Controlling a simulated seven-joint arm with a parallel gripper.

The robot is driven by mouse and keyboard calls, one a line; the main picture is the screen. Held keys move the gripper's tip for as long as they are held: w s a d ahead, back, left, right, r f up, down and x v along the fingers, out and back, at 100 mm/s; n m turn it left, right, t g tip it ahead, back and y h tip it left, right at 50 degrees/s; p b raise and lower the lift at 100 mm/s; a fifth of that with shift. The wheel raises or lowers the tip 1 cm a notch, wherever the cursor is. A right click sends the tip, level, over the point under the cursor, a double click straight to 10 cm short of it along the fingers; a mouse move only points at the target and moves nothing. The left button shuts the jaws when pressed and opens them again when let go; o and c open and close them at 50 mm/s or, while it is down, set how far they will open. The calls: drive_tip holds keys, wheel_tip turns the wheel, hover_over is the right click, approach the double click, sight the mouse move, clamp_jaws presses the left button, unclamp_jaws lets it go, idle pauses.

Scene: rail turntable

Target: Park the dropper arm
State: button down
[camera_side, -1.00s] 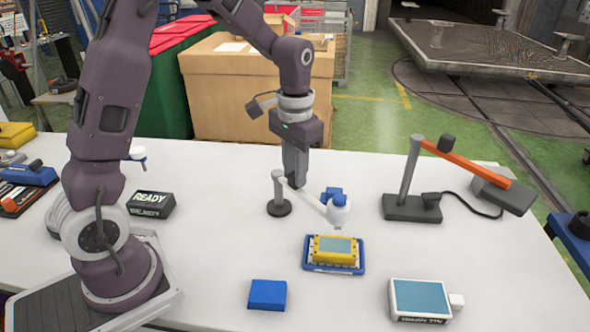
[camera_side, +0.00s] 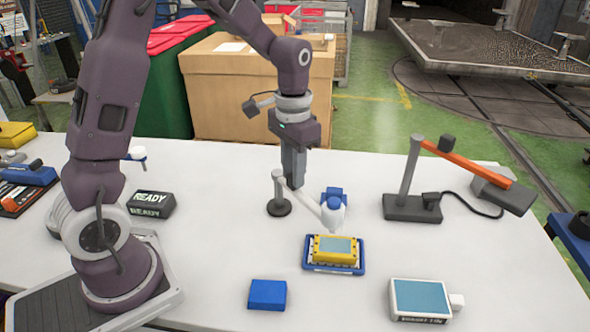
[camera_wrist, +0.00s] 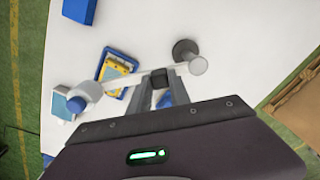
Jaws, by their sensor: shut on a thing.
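The dropper arm (camera_side: 309,200) is a pale bar on a grey post (camera_side: 278,188) with a round black foot. Its white dropper head (camera_side: 333,213) hangs near the back edge of a yellow device (camera_side: 334,247) seated on a blue tray (camera_side: 307,266). My gripper (camera_side: 296,186) points down over the bar near the post. In the wrist view my gripper (camera_wrist: 162,80) is shut on a black knob (camera_wrist: 161,77) on the bar. The dropper head (camera_wrist: 87,92) is left there, the post (camera_wrist: 186,52) right.
A blue block (camera_side: 267,294) and a box with a blue screen (camera_side: 420,298) lie at the front. An orange-armed stand (camera_side: 412,206) with a cable is at the right.

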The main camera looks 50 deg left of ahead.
drive_tip(key=s+a+m, duration=0.6)
drive_tip(key=m, duration=1.1)
drive_tip(key=shift+a, duration=0.15)
idle(0.6)
drive_tip(key=c, duration=1.2)
unclamp_jaws()
wheel_tip(320, 180, up, 7)
drive_tip(key=shift+r, duration=0.1)
